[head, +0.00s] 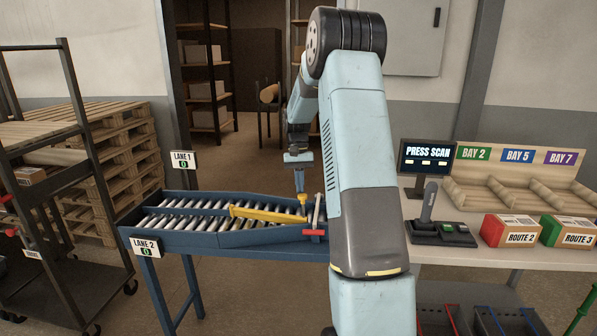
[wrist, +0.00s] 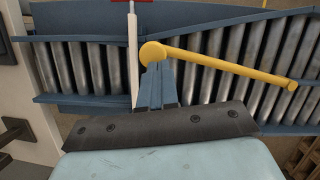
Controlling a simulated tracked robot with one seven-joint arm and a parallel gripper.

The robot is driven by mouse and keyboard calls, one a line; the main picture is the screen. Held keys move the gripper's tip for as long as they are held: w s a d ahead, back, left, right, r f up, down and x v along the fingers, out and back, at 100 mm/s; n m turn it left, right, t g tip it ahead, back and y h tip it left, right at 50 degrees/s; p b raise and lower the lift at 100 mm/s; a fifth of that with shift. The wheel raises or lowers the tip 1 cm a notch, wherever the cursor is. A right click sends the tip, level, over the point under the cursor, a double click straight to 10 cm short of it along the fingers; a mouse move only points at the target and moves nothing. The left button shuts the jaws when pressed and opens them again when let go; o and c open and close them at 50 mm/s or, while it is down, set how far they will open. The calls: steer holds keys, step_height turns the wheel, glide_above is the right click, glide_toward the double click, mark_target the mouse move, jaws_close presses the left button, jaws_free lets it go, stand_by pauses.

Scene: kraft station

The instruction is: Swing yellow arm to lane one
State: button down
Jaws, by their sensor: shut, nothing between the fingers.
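The yellow arm (head: 262,213) lies over the roller conveyor (head: 190,240), slanting across its rollers. In the wrist view the yellow arm (wrist: 225,68) has a large round end at left and a small end over the rollers at right. My gripper (head: 299,188) points down beside the large round end. In the wrist view my gripper (wrist: 158,68) is shut and empty, its tips right by that end; I cannot tell whether they touch. The LANE 1 sign (head: 182,161) stands at the far left corner and the LANE 2 sign (head: 146,247) at the near left corner.
A table at right holds a screen reading PRESS SCAN (head: 427,157), a scanner (head: 428,200) and red (head: 508,230) and green (head: 568,231) boxes. Pallets (head: 115,145) stand behind left.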

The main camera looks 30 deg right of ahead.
steer(key=shift+f, duration=0.15)
steer(key=w+d+r, duration=0.2)
steer(key=w+r, duration=0.4)
steer(key=r, duration=0.4)
steer(key=shift+w+r, duration=0.15)
steer(key=shift+w, duration=0.2)
